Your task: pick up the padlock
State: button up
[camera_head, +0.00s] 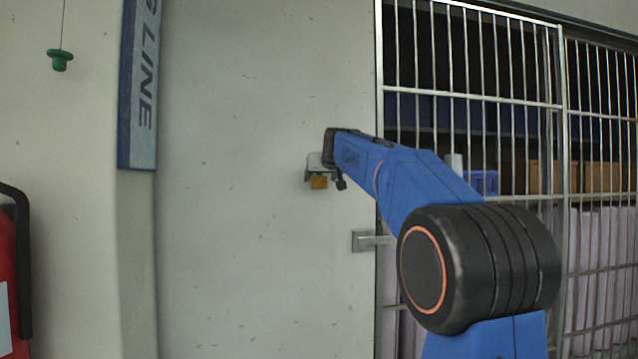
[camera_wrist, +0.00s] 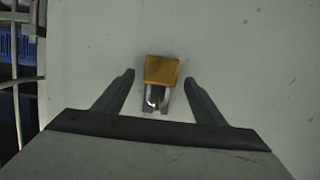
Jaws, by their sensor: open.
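The padlock has a brass-yellow body and a silver shackle. In the wrist view the padlock (camera_wrist: 162,70) sits between my gripper's two fingers, with its shackle toward the palm. My gripper (camera_wrist: 160,76) is open, with a gap on each side of the padlock body. In the head view the padlock (camera_head: 319,182) shows as a small yellow block against the pale wall, just below the end of my arm. My gripper (camera_head: 312,172) there is small and partly hidden by my wrist. What the shackle hangs from is not clear.
A barred metal cage (camera_head: 470,60) with shelves and boxes stands right of the wall. A metal latch bracket (camera_head: 362,240) is on the wall below. A red fire extinguisher (camera_head: 8,270) is at the left edge. The wall (camera_head: 230,260) left of the padlock is bare.

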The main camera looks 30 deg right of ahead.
jog(key=shift+x, duration=0.8)
jog(key=shift+s, duration=0.1)
jog(key=c, duration=1.3)
jog(key=shift+r, duration=0.15)
jog(key=f+v, duration=0.1)
jog(key=v, duration=0.4)
jog(key=f+v, duration=0.1)
jog(key=v, duration=0.5)
jog(key=s+f+v, duration=0.1)
jog(key=f+v, duration=0.1)
jog(key=v, duration=0.4)
jog(key=shift+s+a, duration=0.3)
jog(key=shift+s, duration=0.05)
